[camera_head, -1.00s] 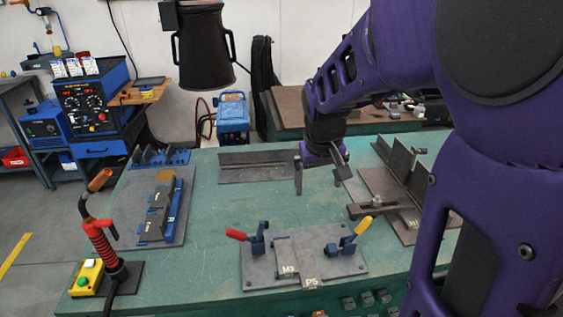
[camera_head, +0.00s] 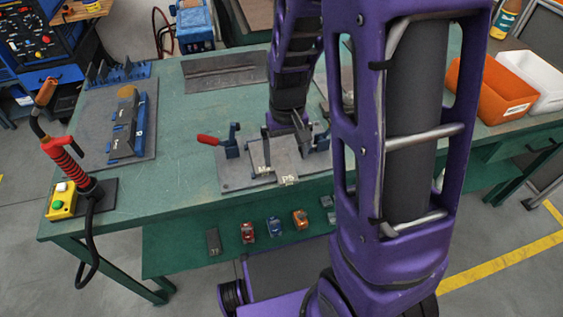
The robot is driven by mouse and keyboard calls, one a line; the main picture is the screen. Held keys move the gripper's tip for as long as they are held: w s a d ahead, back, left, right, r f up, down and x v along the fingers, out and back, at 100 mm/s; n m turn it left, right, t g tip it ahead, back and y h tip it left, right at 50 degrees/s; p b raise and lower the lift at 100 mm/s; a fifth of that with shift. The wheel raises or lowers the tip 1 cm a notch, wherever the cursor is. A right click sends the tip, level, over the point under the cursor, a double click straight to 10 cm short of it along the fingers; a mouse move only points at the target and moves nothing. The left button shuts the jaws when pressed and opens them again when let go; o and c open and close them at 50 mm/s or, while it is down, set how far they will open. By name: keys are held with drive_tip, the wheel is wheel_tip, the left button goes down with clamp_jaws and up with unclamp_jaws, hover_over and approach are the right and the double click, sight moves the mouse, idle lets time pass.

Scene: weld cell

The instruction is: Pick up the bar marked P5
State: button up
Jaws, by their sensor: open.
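The bar marked P5 (camera_head: 287,178) is grey and lies on a dark fixture plate (camera_head: 236,180) near the bench's front edge, its label end toward me. A second piece marked M3 (camera_head: 263,170) lies to its left on the same plate. My gripper (camera_head: 286,153) points down over the plate with its two fingers apart. The fingers stand to the left and right of the far part of the P5 bar, in the picture. I cannot tell how high the fingertips are above it, and nothing shows between them.
A red-handled clamp (camera_head: 230,145) stands left of the bars. My arm hides much of the right side. A welding torch stand (camera_head: 70,160) and a blue fixture with bars (camera_head: 128,128) are at the left. An orange bin (camera_head: 492,88) is at the right. The bench middle left is clear.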

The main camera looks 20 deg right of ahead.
sight(286, 172)
drive_tip(key=shift+f+b, duration=0.6)
drive_tip(key=shift+f, duration=2.15)
drive_tip(key=shift+r, duration=0.1)
drive_tip(key=c, duration=1.4)
